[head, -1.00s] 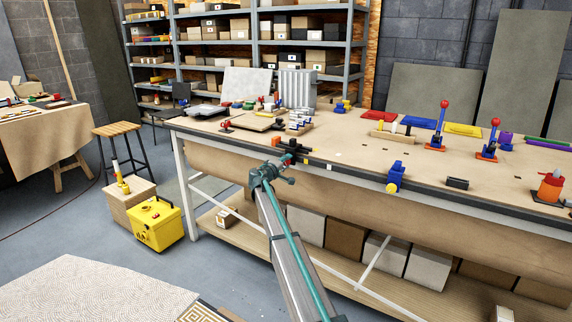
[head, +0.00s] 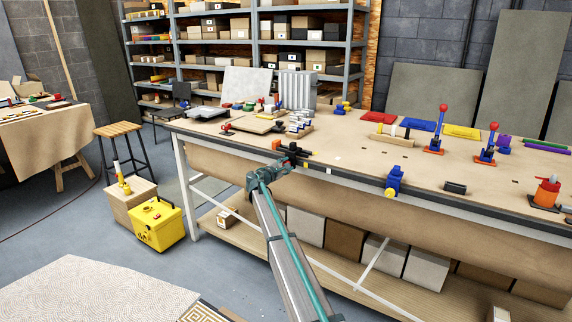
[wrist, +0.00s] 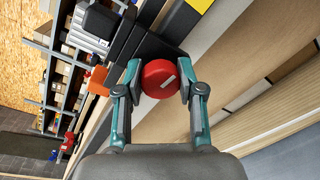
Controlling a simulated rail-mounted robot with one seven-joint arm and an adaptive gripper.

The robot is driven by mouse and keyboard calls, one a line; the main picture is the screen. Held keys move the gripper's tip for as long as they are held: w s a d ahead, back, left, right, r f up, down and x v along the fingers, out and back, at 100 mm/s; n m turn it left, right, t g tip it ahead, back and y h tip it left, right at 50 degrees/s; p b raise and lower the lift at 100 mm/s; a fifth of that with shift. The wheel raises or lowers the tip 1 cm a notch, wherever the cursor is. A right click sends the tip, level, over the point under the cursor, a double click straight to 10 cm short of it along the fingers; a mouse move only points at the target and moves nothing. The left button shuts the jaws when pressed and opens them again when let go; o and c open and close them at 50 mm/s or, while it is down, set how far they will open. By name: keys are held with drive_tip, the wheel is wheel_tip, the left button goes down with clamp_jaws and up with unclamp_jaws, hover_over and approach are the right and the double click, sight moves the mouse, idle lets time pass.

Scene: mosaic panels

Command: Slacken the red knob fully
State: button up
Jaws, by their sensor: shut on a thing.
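In the head view my gripper (head: 281,166) is at the front edge of the bench, by the black fixture (head: 291,150). There the knob is mostly hidden by the fingers.
An orange part (wrist: 98,81) sticks out beside the fixture, left of my gripper in the wrist view. The workbench (head: 350,151) holds a blue clamp (head: 394,181) on its edge farther right. A yellow box (head: 157,221) stands on the floor to the left.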

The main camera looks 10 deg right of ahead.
drive_tip(key=shift+n+p, duration=0.3)
drive_tip(key=shift+n, duration=0.5)
drive_tip(key=o, duration=1.2)
drive_tip(key=shift+c, duration=0.2)
drive_tip(key=f+v, duration=0.1)
drive_tip(key=v, duration=1.1)
drive_tip(key=shift+a+r, duration=0.2)
drive_tip(key=shift+r, duration=0.25)
drive_tip(key=shift+w, duration=0.1)
